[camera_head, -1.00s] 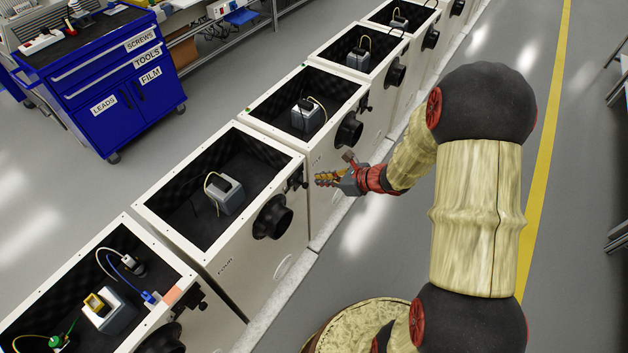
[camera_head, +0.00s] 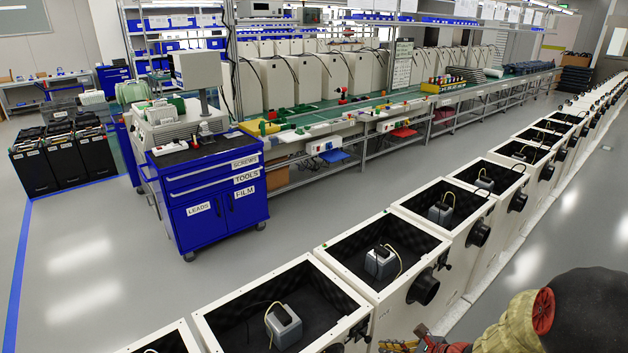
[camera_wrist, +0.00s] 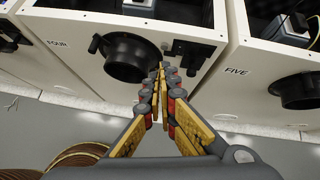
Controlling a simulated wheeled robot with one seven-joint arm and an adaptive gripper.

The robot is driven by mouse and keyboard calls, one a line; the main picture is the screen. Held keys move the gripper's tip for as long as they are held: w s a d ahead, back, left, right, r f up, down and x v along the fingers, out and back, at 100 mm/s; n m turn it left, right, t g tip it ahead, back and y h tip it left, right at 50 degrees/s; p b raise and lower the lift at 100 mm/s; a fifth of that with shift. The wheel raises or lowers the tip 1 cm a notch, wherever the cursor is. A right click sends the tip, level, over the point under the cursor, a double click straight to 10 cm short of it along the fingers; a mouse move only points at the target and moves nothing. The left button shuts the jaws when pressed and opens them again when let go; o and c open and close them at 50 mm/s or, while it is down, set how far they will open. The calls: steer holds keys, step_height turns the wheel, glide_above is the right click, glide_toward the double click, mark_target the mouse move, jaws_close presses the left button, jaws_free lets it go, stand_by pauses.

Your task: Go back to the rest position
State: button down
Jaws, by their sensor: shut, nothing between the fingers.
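My gripper shows in the wrist view (camera_wrist: 162,72) with its yellow and dark fingers closed together and nothing between them. It points at the front of the white cabinet marked FOUR (camera_wrist: 75,62), just right of a round black port (camera_wrist: 130,57). I cannot tell how far the tips are from the panel. The cabinet marked FIVE (camera_wrist: 262,82) is to the right. In the head view only part of my gripper (camera_head: 398,345) shows at the bottom edge, beside the cabinet row, with the rest cut off by the frame.
Open-topped white cabinets (camera_head: 318,249) run in a long row toward the back right, each holding a grey device (camera_head: 381,262). A blue tool cart (camera_head: 218,212) stands behind the row. Black bins (camera_head: 62,160) and a long workbench (camera_head: 440,108) lie farther off. Grey floor (camera_head: 90,260) is clear at left.

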steer(key=s+a+r+n+g+h, duration=0.1)
steer(key=s+a+r+n+g, duration=0.15)
steer(key=s+r+n, duration=0.4)
steer(key=s+a+r+n+g+h, duration=0.1)
steer(key=s+r+n+g, duration=0.3)
steer(key=s+n, duration=0.6)
steer(key=s+r+n+t+h, duration=0.2)
steer(key=r+n, duration=0.3)
steer(key=r, duration=0.3)
steer(key=s+r+n+t+h, duration=0.2)
steer(key=s+r+n, duration=0.1)
steer(key=r, duration=0.6)
steer(key=shift+s+n+t+h, duration=0.35)
steer(key=shift+s+n+h, duration=0.05)
steer(key=shift+n, duration=0.45)
steer(key=shift+r, duration=0.1)
